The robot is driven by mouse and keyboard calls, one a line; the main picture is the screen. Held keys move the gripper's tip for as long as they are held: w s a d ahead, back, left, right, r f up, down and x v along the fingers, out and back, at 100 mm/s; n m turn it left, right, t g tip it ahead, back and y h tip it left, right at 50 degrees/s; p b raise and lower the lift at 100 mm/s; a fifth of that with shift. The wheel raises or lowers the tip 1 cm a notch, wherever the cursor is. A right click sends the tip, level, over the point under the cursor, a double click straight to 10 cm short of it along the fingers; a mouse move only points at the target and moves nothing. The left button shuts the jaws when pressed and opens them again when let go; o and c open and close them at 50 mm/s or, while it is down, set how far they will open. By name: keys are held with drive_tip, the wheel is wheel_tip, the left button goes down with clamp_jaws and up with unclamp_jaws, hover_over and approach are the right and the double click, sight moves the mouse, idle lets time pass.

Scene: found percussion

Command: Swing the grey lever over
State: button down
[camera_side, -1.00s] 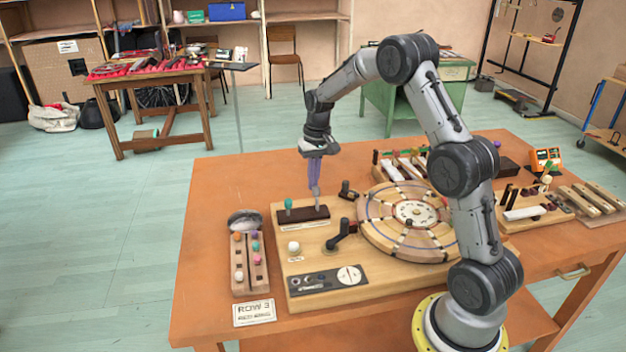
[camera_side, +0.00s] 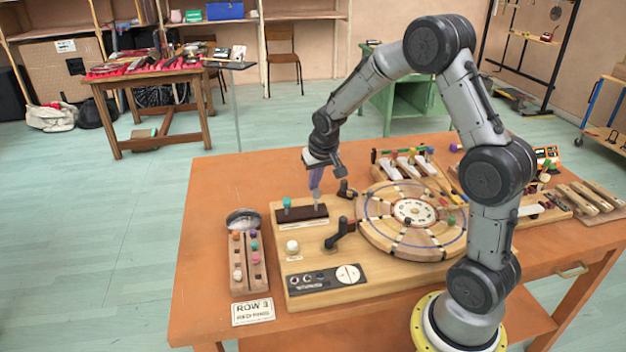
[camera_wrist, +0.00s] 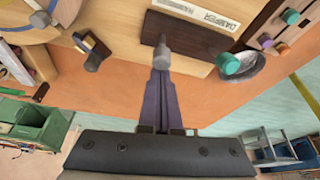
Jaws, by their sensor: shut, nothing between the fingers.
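The grey lever (camera_side: 316,199) stands on a dark brown block on the wooden board, near the block's right end in the side view. In the wrist view its grey rounded tip (camera_wrist: 162,56) points toward my fingers. My gripper (camera_side: 315,192) has purple fingers, closed together and empty. It comes down over the lever from above, tilted. In the wrist view my fingertips (camera_wrist: 161,70) are right at the lever's tip, touching or nearly touching it. The dark block (camera_wrist: 195,38) carries a label reading DAMPER beside it.
A teal knob (camera_side: 287,203) stands at the block's left end. A black crank (camera_side: 341,233), a white knob (camera_side: 293,246) and a large round wooden disc (camera_side: 380,232) are close by on the board. A rack of coloured balls (camera_side: 239,262) sits to the left.

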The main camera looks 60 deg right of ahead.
drive_tip(key=shift+s+a, duration=0.85)
drive_tip(key=shift+s+a+f, duration=0.1)
drive_tip(key=shift+s+f, duration=0.1)
